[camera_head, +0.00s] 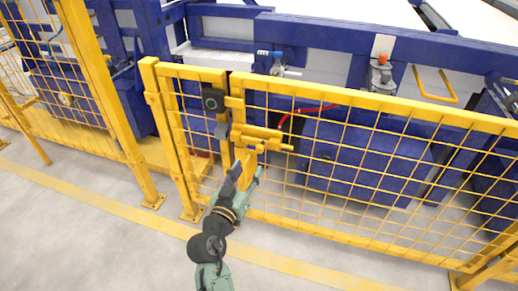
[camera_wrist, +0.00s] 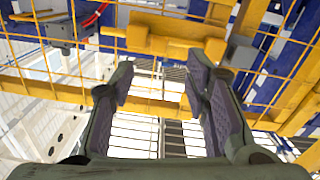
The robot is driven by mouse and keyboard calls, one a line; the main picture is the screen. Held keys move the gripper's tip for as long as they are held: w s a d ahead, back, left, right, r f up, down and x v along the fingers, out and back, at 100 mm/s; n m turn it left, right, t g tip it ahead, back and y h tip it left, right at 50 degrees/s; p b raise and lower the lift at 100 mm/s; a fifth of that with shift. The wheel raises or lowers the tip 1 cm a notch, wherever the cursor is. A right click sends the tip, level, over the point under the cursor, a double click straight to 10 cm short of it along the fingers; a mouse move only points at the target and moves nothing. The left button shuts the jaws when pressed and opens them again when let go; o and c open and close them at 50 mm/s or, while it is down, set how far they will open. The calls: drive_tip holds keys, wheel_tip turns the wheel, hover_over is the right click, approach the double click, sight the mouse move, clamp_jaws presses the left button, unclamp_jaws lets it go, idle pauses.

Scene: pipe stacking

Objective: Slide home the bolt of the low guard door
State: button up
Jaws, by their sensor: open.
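The low guard door (camera_head: 350,165) is a yellow frame with wire mesh. Its yellow bolt (camera_head: 262,136) lies level near the door's left edge, with a bar end sticking out to the right. A grey block (camera_head: 222,130) sits left of the bolt; I cannot tell whether the bar enters it. My gripper (camera_head: 247,173) is just below the bolt, open, with nothing between its fingers. In the wrist view, the bolt (camera_wrist: 165,38) lies beyond the fingertips (camera_wrist: 157,85), near the top, apart from them. The grey block (camera_wrist: 240,52) is at its right there.
A black square box (camera_head: 213,100) is mounted on the yellow frame above the grey block. Yellow posts and mesh panels (camera_head: 60,85) stand at the left. Blue machinery (camera_head: 360,160) is behind the door. The grey floor (camera_head: 80,220) in front is clear, with a yellow line.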

sight(258, 151)
drive_tip(key=p+x, duration=0.2)
drive_tip(key=x, duration=0.7)
drive_tip(key=shift+w+d+r, duration=0.1)
drive_tip(key=shift+w+d, duration=0.2)
drive_tip(key=shift+w, duration=0.35)
drive_tip(key=shift+c, duration=0.6)
clamp_jaws()
